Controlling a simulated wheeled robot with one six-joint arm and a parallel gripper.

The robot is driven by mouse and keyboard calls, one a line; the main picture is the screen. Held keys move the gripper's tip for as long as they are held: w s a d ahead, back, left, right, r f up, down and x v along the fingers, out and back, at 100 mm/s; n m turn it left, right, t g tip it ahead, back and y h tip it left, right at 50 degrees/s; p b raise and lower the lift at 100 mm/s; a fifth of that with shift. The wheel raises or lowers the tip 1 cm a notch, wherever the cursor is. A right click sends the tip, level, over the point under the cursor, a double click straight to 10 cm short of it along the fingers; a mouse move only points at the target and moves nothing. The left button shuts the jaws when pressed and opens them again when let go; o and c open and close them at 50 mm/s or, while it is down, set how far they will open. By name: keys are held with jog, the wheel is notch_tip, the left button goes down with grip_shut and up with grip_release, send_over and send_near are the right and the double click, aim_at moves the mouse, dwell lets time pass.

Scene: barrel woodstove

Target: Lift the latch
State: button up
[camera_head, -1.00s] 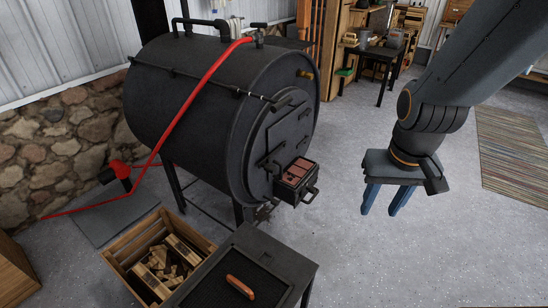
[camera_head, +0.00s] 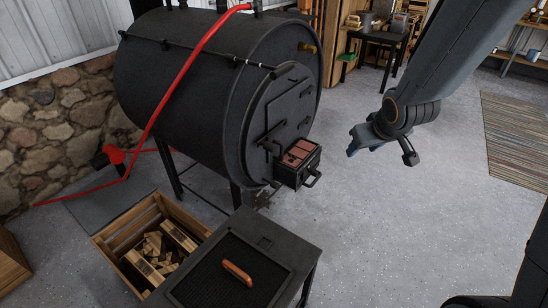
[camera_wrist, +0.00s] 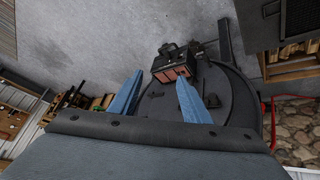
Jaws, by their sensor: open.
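The black barrel stove (camera_head: 185,90) has a round front plate with a door (camera_head: 290,106) on it. A dark latch-like handle (camera_head: 268,138) sits at the left side of the door, and its exact position is hard to tell. My gripper (camera_head: 354,147) is open and empty, in the air to the right of the stove front, with its blue fingers pointing toward it. In the wrist view, the fingers (camera_wrist: 160,77) stand apart with the stove front (camera_wrist: 236,98) beyond them, upside down. The right finger covers part of the door there.
An open box with red bricks (camera_head: 300,152) juts out below the door, with a handle at its front. A black table (camera_head: 283,250) with a sausage-like object (camera_head: 238,272) and a wooden crate (camera_head: 104,241) stand in front. A red hose (camera_head: 180,92) crosses the barrel.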

jog(key=w+a+f+n+t+y+b, duration=0.25)
jog(key=w+f+b, duration=0.2)
jog(key=w, duration=0.35)
jog(key=n+y+b, duration=0.8)
jog(key=y+b, duration=0.5)
send_near(275, 149)
jog(key=x, duration=1)
jog(key=shift+w+a, duration=0.1)
jog(key=shift+a, duration=0.1)
grip_shut()
